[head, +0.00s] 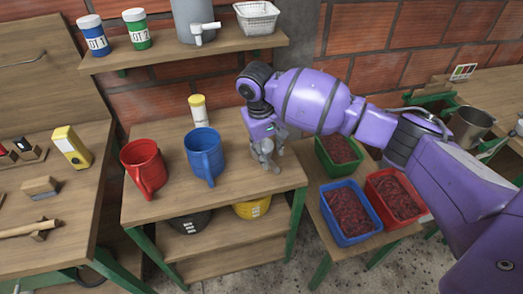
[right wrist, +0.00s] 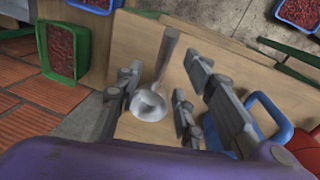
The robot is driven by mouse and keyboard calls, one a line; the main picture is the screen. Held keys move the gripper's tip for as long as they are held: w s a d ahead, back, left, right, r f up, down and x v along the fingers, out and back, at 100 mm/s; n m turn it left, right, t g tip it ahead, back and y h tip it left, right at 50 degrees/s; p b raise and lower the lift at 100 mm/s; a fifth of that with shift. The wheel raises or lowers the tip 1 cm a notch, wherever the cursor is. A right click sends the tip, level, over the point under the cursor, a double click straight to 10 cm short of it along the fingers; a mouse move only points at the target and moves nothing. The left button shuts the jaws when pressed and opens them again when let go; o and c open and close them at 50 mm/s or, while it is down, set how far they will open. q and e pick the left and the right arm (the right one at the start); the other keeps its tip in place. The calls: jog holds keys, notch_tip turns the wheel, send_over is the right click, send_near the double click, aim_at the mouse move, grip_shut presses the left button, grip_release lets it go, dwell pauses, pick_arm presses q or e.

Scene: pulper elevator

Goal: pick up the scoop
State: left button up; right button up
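The scoop (right wrist: 149,106) shows in the right wrist view as a shiny round metal bowl with a grey handle that reaches away from it. It is on the wooden bench top near the bench edge. My right gripper (right wrist: 160,82) is open, with fingers on both sides of the scoop; I cannot tell whether they touch it. In the head view my right gripper (head: 265,152) points down over the right part of the middle bench, and the scoop is mostly hidden there. My left gripper is not in view.
A blue jug (head: 204,157) stands just left of my right gripper, with a red jug (head: 144,165) farther left. A white jar with a yellow lid (head: 198,110) stands behind. Green, blue (head: 349,211) and red bins of dark red contents sit on the lower right bench.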

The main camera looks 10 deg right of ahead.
aim_at(272, 163)
jog(key=shift+s+d+f, duration=0.1)
jog(key=shift+s+f, duration=0.05)
jog(key=shift+f, duration=0.4)
jog(key=shift+s+d+f, duration=0.1)
jog(key=shift+s+f, duration=0.05)
jog(key=shift+f, duration=0.35)
notch_tip(272, 163, down, 4)
jog(key=shift+w+d+r, duration=0.1)
jog(key=shift+d+r, duration=0.05)
jog(key=shift+r, duration=0.05)
jog(key=shift+f, duration=0.3)
jog(key=shift+w, duration=0.1)
grip_shut()
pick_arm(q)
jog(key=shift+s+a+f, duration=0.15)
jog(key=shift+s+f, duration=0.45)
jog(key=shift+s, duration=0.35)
